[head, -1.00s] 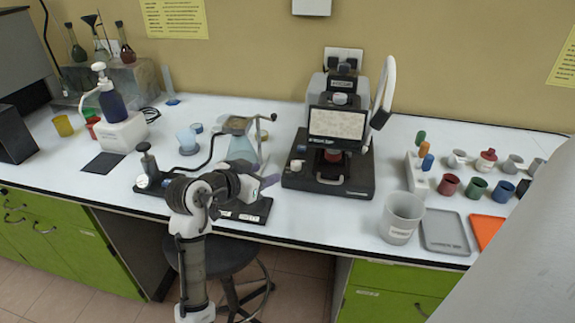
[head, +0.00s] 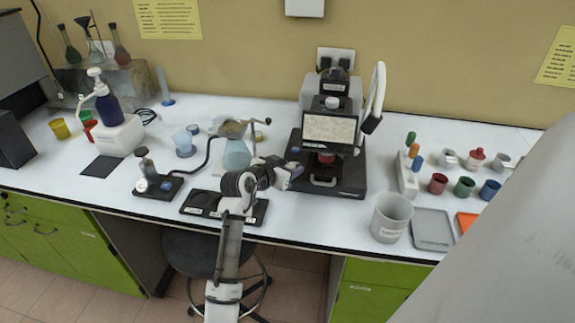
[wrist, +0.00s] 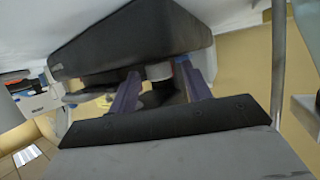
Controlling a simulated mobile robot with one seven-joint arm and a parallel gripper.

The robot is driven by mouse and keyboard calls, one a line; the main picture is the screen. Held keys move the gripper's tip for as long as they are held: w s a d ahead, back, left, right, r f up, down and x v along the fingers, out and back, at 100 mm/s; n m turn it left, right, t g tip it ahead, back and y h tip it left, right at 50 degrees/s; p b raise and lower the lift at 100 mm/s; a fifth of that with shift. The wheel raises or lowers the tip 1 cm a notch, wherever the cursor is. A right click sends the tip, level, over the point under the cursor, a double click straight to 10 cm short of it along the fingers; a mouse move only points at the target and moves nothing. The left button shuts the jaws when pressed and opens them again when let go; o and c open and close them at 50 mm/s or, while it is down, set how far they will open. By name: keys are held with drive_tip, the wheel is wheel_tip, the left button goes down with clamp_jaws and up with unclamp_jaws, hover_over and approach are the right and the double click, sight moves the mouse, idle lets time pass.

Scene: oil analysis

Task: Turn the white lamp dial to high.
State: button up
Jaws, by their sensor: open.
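The dark microscope (head: 328,130) stands at the back middle of the counter on a wide black base (head: 345,188). My gripper (head: 292,172) is at the front left corner of this base, its purple fingers pointing at it. In the wrist view, my gripper (wrist: 161,82) is open, with one finger on each side of a short white cylinder (wrist: 158,70), which looks like the white lamp dial. I cannot tell whether the fingers touch it. In the head view my gripper hides the dial, and its setting cannot be read.
A grey beaker (head: 391,218), a grey tray (head: 432,230) and a rack with colored pegs (head: 408,180) stand to the right. A stool (head: 195,250) is below the counter edge.

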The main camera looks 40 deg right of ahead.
drive_tip(key=c, duration=1)
drive_tip(key=shift+f+b, duration=0.1)
drive_tip(key=shift+b, duration=0.2)
drive_tip(key=shift+m+b, duration=0.3)
drive_tip(key=shift+w+f+g+h+b, duration=0.1)
drive_tip(key=shift+g+h+b, duration=0.2)
drive_tip(key=shift+g+b, duration=0.2)
drive_tip(key=m+g+b, duration=0.2)
drive_tip(key=b, duration=0.1)
drive_tip(key=shift+w+f, duration=0.1)
drive_tip(key=shift+w, duration=0.05)
drive_tip(key=m+g+b, duration=0.3)
drive_tip(key=shift+w+r+g, duration=0.15)
drive_tip(key=shift+r+g, duration=0.1)
drive_tip(key=shift+g, duration=0.15)
drive_tip(key=shift+m+b, duration=0.3)
